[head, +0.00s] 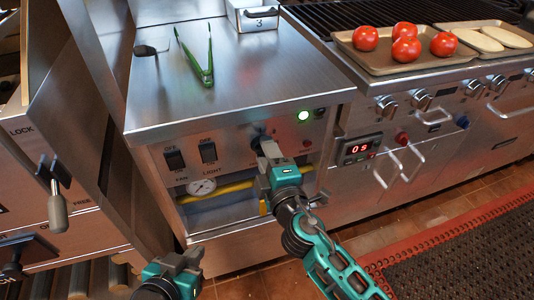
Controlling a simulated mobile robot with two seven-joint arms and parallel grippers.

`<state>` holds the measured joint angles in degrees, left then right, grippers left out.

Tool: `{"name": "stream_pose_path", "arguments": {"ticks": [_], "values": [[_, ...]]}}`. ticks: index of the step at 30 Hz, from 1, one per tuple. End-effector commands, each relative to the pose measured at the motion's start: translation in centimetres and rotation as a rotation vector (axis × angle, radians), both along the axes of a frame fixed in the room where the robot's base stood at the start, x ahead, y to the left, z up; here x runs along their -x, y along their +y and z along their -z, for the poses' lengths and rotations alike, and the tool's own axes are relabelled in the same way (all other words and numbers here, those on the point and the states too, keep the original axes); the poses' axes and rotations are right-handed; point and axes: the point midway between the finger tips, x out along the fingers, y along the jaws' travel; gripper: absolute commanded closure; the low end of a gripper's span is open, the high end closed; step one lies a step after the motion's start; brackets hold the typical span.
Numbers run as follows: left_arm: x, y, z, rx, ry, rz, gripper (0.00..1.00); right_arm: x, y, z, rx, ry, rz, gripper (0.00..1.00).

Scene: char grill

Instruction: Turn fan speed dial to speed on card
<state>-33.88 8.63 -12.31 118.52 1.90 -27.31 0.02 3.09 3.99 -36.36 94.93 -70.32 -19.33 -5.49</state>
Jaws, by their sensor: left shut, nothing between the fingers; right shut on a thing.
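The fan speed dial (258,138) is a small dark knob on the steel front panel, mostly hidden behind my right gripper. My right gripper (268,149) is shut on the dial. The dial's pointer and markings cannot be made out. A white card (262,22) with what looks like a "3" is on the front of a small metal bin at the back of the counter. My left gripper (180,262) is shut and empty, low in front of the cabinet, apart from the panel.
Green tongs (197,58) lie on the counter. The grill at right holds a tray (385,62) with tomatoes. A lever (56,200) sticks out at left.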

Motion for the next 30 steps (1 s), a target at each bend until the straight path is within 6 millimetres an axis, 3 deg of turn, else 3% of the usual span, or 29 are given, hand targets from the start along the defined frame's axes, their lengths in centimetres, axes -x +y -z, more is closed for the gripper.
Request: {"name": "stream_pose_path", "arguments": {"ticks": [8, 9, 16, 30], "values": [[-0.03, -0.13, -0.05, 0.006, 0.000, -0.004, 1.00, -0.09, -0.05, -0.12, -0.001, -0.003, 0.002, 0.88], [-0.03, -0.13, -0.05, 0.005, -0.001, -0.003, 1.00, -0.09, -0.04, -0.12, -0.001, -0.003, 0.002, 0.55], [-0.03, -0.12, -0.04, 0.005, 0.000, -0.003, 1.00, -0.05, -0.02, -0.08, -0.002, -0.002, 0.000, 0.33], [0.03, 0.10, 0.04, -0.005, 0.001, 0.003, 1.00, -0.27, -0.32, -0.03, -0.001, 0.000, -0.001, 0.32]]}}
